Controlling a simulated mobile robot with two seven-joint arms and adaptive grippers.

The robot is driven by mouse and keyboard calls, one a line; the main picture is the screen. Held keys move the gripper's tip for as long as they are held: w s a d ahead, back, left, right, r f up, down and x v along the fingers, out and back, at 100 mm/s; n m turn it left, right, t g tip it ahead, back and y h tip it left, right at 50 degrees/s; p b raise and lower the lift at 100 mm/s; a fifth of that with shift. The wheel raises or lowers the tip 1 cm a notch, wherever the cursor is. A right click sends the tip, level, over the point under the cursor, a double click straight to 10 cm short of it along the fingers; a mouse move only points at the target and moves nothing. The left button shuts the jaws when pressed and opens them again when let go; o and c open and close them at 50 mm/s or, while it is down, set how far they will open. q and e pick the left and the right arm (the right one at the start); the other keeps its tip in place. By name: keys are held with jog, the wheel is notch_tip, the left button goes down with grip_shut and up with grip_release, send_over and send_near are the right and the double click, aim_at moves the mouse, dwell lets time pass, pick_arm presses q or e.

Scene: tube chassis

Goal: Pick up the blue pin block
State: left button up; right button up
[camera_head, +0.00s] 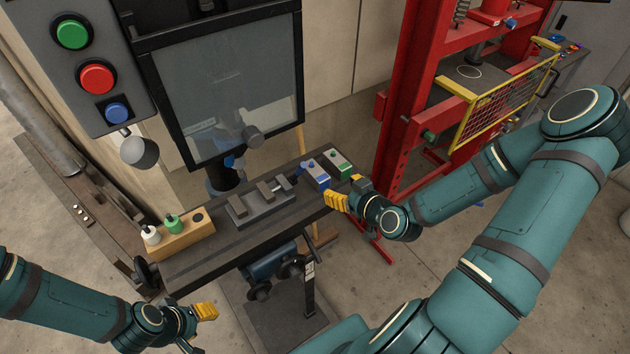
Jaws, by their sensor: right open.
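The blue pin block (315,176) stands at the right end of the dark bench (240,232), with a pale upper face. It is next to a similar green block (340,163). My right gripper (338,200), with yellow fingers, is open just in front of and slightly right of the blue block in the picture. It appears empty, and I cannot tell its exact height above the bench. My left gripper (207,311) is low at the lower left, in front of the bench and far from the block. Its jaw opening is not clear.
A grey vise-like fixture (258,205) sits mid-bench. A wooden holder (188,240) with white and green bottles stands at the left end. A dark-framed clear guard (225,85) rises behind the bench. A red press frame (400,130) stands to the right.

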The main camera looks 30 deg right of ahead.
aim_at(323, 178)
jog(key=shift+f+b+x, duration=0.2)
jog(key=shift+b+x, duration=1.1)
jog(key=shift+b, duration=2.3)
jog(key=x, duration=0.2)
jog(key=shift+w+a, duration=0.15)
jog(key=shift+w, duration=0.1)
jog(key=b+x, duration=0.1)
jog(key=x, duration=0.4)
jog(key=shift+s+b, duration=0.1)
jog(key=shift+b, duration=0.3)
jog(key=shift+w, duration=0.2)
jog(key=shift+o, duration=0.2)
grip_shut()
